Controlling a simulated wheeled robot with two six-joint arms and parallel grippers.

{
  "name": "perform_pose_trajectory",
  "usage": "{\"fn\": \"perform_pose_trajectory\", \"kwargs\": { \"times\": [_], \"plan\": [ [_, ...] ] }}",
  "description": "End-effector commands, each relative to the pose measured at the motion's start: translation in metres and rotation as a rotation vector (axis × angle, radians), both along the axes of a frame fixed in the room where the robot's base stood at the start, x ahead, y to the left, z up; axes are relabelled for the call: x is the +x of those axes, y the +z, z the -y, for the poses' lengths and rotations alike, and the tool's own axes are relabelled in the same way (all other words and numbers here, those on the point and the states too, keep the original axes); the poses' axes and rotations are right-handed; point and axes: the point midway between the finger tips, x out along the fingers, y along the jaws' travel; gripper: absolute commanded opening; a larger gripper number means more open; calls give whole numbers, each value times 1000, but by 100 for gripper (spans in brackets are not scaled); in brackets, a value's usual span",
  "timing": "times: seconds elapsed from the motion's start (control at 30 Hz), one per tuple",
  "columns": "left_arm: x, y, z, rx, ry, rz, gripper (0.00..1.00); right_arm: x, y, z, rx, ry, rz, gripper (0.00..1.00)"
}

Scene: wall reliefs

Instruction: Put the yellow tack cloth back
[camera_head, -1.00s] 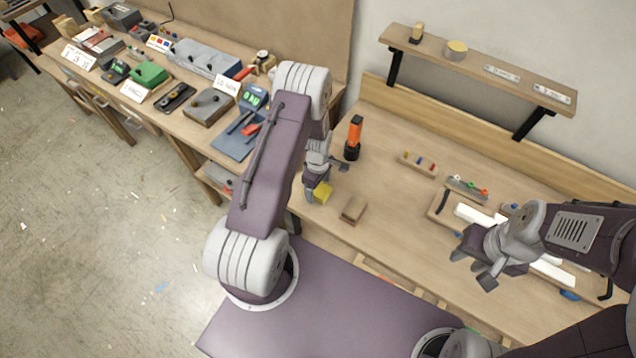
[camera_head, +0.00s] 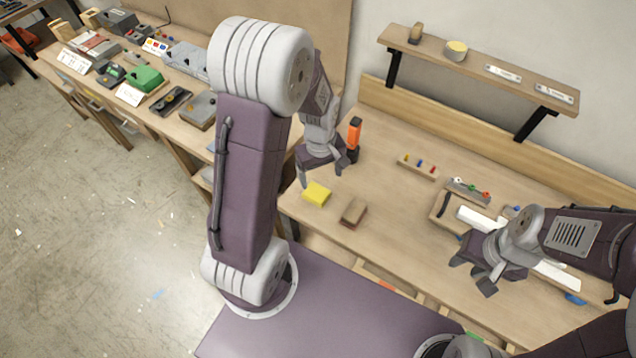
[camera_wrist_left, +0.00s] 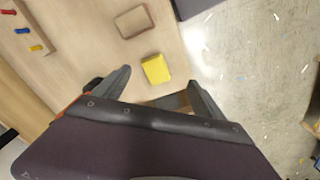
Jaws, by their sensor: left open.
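The yellow tack cloth (camera_head: 316,193) lies on the wooden bench near its front left edge. It also shows in the left wrist view (camera_wrist_left: 156,69), beyond my fingertips and apart from them. My left gripper (camera_head: 320,178) is open and empty, raised above the bench just behind the cloth; its spread fingers show in the left wrist view (camera_wrist_left: 160,92). My right gripper (camera_head: 470,276) hangs over the right part of the bench, near a white strip, with its fingers apart and nothing visible between them.
A brown block (camera_head: 353,211) lies right of the cloth. An orange and black tool (camera_head: 354,138) stands behind my left gripper. A rack with small coloured pegs (camera_head: 417,167) is further right. A wall shelf (camera_head: 480,69) holds a yellow-topped tin (camera_head: 455,51).

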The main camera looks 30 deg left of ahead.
Motion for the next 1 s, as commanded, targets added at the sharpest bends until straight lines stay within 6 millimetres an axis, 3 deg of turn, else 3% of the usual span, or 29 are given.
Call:
{"fn": "perform_pose_trajectory", "kwargs": {
  "times": [0.03,0.13,0.2,0.3,0.57,0.77,1.0],
  "plan": [
    [-18,15,12,7,-185,19,81,0,0,0,0,0,0,34],
    [-53,32,27,25,-544,47,81,0,0,0,0,0,0,34],
    [-70,37,33,37,-715,60,81,0,0,0,0,0,0,34],
    [-82,40,37,46,-837,66,81,0,0,0,0,0,0,34],
    [-83,37,37,46,-853,65,81,0,-3,0,0,0,0,34],
    [-83,-12,37,46,-851,65,81,0,-52,0,0,0,0,34],
    [-83,-5,37,46,-851,66,81,0,-44,0,0,0,0,34]
  ]
}}
